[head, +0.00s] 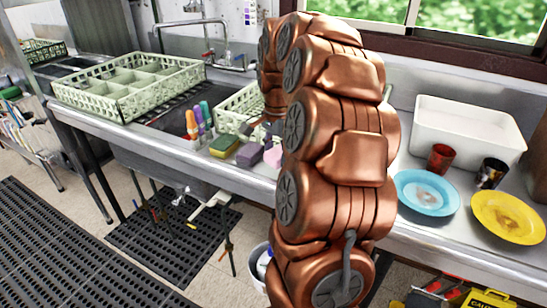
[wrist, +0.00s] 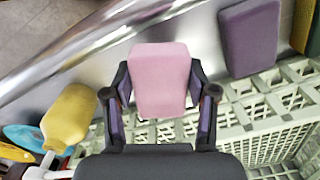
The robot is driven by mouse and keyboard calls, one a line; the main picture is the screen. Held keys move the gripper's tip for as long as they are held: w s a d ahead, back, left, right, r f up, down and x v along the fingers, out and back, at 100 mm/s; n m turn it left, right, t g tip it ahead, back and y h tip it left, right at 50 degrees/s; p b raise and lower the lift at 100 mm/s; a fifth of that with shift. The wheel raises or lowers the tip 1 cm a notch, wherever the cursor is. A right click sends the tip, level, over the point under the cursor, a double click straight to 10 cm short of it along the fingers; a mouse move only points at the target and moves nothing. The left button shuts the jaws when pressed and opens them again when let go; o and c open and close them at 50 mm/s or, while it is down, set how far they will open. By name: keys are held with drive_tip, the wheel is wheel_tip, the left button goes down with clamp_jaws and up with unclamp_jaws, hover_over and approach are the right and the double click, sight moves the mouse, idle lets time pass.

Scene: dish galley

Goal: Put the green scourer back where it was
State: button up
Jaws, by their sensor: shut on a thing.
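My gripper (wrist: 160,95) is shut on a pink block-shaped sponge (wrist: 160,78), with one finger on each side of it. In the head view the pink sponge (head: 273,155) is at the counter's front edge, and my copper arm hides part of the gripper. A green-topped sponge with a yellow side (head: 223,145) lies to the left on the sink's front ledge. A purple sponge (head: 250,154) lies between it and the pink one, and also shows in the wrist view (wrist: 250,38). A small green item (head: 10,92) sits on the far-left rack; I cannot tell what it is.
A pale green dish rack (head: 128,90) stands over the sink at left, and another rack (head: 238,108) is behind the sponges. Colored bottles (head: 198,120) stand left of the sponges. Blue (head: 427,192) and yellow (head: 507,217) plates, cups and a white tub (head: 468,130) occupy the right counter.

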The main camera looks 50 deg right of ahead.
sight(273, 148)
drive_tip(key=shift+w+d+f, duration=0.1)
drive_tip(key=shift+w+d, duration=0.15)
drive_tip(key=shift+w, duration=0.3)
drive_tip(key=shift+w+d+f, duration=0.1)
drive_tip(key=shift+w+d, duration=0.1)
drive_tip(key=shift+w, duration=0.35)
drive_tip(key=shift+f+p, duration=0.5)
drive_tip(key=shift+f, duration=1.15)
drive_tip(key=shift+f, duration=0.2)
drive_tip(key=o, duration=1.1)
drive_tip(key=shift+r, duration=0.1)
wheel_tip(273, 148, up, 12)
drive_tip(key=shift+r+b, duration=0.1)
drive_tip(key=shift+b, duration=0.65)
